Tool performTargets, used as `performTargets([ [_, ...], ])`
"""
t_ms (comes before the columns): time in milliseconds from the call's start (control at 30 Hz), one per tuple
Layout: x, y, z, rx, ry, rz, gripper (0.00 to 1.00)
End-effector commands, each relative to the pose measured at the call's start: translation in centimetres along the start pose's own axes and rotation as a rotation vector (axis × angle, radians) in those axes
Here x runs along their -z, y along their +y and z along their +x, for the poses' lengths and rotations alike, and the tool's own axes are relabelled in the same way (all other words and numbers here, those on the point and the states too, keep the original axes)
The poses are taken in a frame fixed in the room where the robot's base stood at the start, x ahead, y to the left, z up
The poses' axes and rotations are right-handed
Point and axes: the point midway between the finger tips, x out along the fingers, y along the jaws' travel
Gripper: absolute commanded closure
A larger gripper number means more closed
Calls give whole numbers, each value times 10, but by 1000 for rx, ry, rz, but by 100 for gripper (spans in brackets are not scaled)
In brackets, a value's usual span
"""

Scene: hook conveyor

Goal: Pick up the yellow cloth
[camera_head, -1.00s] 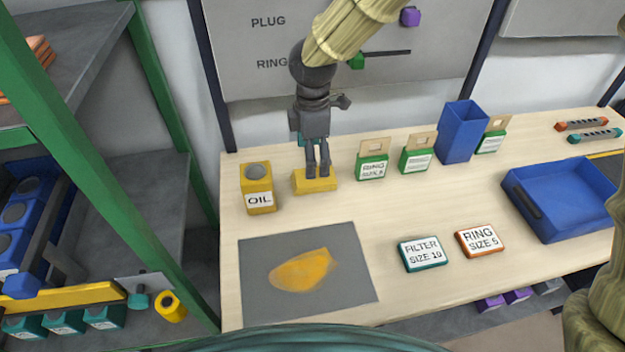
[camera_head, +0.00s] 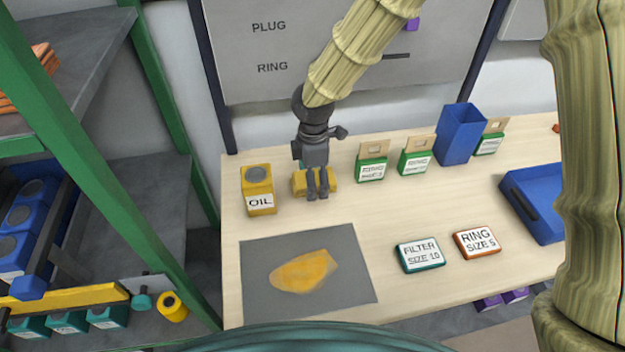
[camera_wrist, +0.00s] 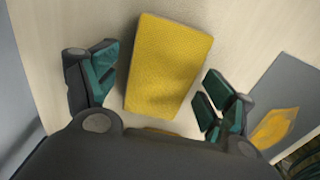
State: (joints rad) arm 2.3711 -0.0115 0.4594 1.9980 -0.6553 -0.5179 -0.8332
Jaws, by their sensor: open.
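The yellow cloth (camera_head: 300,184) is a thick, flat-sided, block-like piece lying on the wooden table, right of the oil can. In the wrist view the cloth (camera_wrist: 168,65) lies between the two spread fingers, apart from both, with a shadow across its lower part. My gripper (camera_head: 317,194) points down at the cloth and covers part of it in the head view. In the wrist view my gripper (camera_wrist: 160,90) is open and empty, with its fingers on either side of the cloth. The height above the table is hard to tell.
A yellow oil can (camera_head: 258,188) stands close left of the cloth. A grey mat (camera_head: 352,285) with a yellow patch (camera_head: 305,271) lies in front. Green tagged boxes (camera_head: 371,170), a blue bin (camera_head: 458,135) and a blue tray (camera_head: 535,205) stand to the right. A grey panel rises behind.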

Motion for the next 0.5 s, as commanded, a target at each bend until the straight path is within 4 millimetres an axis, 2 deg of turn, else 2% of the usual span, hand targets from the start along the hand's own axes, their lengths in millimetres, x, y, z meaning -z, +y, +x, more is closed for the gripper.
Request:
performTargets([
  [67, 0, 0, 0, 0, 0, 0, 17],
  [100, 0, 0, 0, 0, 0, 0, 21],
  [300, 0, 0, 0, 0, 0, 0, 57],
  [367, 0, 0, 0, 0, 0, 0, 66],
  [500, 0, 0, 0, 0, 0, 1, 70],
])
